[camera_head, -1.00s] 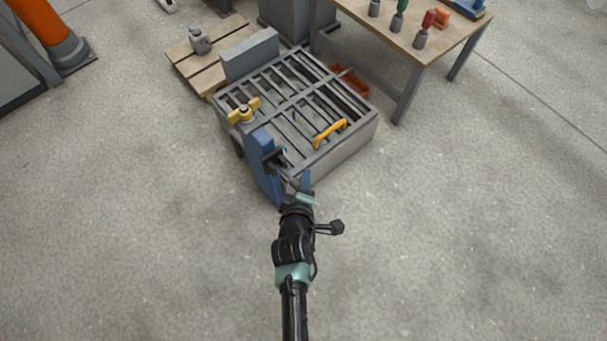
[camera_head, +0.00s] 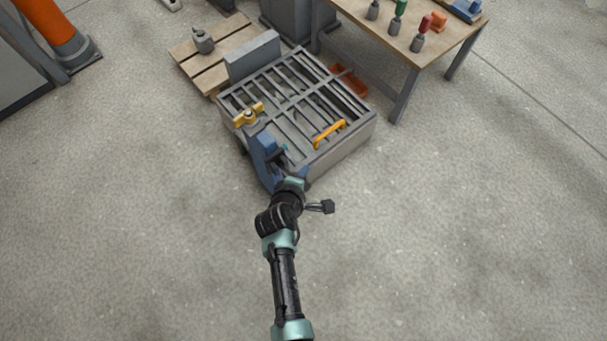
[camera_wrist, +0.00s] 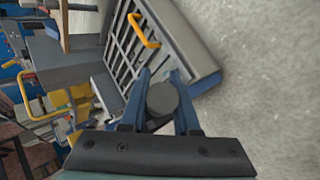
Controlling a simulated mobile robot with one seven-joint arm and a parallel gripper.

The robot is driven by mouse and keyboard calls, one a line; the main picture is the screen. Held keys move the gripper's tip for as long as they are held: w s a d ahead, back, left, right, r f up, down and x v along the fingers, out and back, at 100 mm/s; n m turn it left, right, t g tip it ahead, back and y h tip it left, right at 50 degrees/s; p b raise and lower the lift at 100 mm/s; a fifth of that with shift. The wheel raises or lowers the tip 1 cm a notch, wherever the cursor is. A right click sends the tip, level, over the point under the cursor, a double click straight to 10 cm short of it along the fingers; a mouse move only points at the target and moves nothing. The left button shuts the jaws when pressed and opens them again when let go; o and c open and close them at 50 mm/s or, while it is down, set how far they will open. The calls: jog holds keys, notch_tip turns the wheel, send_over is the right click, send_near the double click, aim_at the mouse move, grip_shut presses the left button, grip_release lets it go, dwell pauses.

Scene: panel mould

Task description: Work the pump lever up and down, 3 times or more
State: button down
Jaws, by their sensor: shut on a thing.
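The blue pump body (camera_head: 263,150) stands at the near left corner of the mould. In the wrist view, my gripper (camera_wrist: 161,80) has its two blue fingers shut on a round dark grey end, which I take to be the grip of the pump lever (camera_wrist: 163,99). In the head view, my gripper (camera_head: 287,166) is close beside the pump body, on its right. My wrist and the pump body hide most of the lever there, so its angle is hard to tell.
A workbench (camera_head: 398,48) with bottles stands behind right, a wooden pallet (camera_head: 187,72) behind left. The floor in front is clear.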

jog(key=c, duration=0.7)
grip_release()
jog(key=shift+o, duration=0.2)
jog(key=p+v, duration=0.7)
jog(key=v, duration=0.6)
